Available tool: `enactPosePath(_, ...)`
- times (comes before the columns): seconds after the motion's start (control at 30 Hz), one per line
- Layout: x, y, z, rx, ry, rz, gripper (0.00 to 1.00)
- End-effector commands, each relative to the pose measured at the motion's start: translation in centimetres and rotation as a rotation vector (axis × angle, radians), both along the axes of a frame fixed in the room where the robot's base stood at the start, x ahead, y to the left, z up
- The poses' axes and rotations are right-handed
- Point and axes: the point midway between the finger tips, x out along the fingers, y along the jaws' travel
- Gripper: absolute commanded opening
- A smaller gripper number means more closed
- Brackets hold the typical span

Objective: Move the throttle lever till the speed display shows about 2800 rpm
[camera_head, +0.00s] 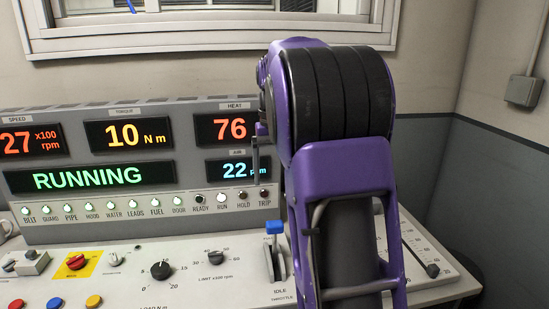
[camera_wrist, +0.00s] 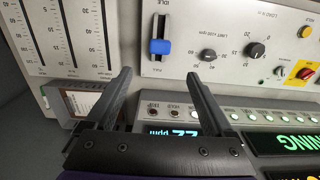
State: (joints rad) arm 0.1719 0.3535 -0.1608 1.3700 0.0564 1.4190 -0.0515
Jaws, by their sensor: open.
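The throttle lever (camera_head: 274,228) has a blue knob and stands in a slot on the console's right part, with IDLE and THROTTLE lettered below it. The blue knob also shows in the wrist view (camera_wrist: 160,47). The speed display (camera_head: 31,140) reads 27 x100 rpm in orange; its left edge is cut off. My gripper (camera_wrist: 159,75) is open and empty. In the wrist view the knob lies just beyond the fingertips, in line with the gap between them. In the head view my arm hides most of the gripper.
The green status display (camera_head: 90,177) reads RUNNING, and the torque display (camera_head: 129,134) reads 10 N m. A black load dial (camera_head: 161,270), a limit dial (camera_head: 215,257) and a red knob on a yellow plate (camera_head: 76,262) sit left of the lever. A row of lamps runs below the displays.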

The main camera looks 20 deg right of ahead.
Motion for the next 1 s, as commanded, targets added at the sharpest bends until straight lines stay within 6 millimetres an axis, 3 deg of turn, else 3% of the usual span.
enactPosePath(0.2, 0.0, 0.0, 2.6, 0.000, -0.001, 0.000, 0.88)
enactPosePath(0.8, 0.1, 0.0, 2.9, -0.002, -0.003, -0.001, 0.88)
enactPosePath(1.0, 1.7, 0.1, 4.8, -0.055, -0.101, -0.030, 0.88)
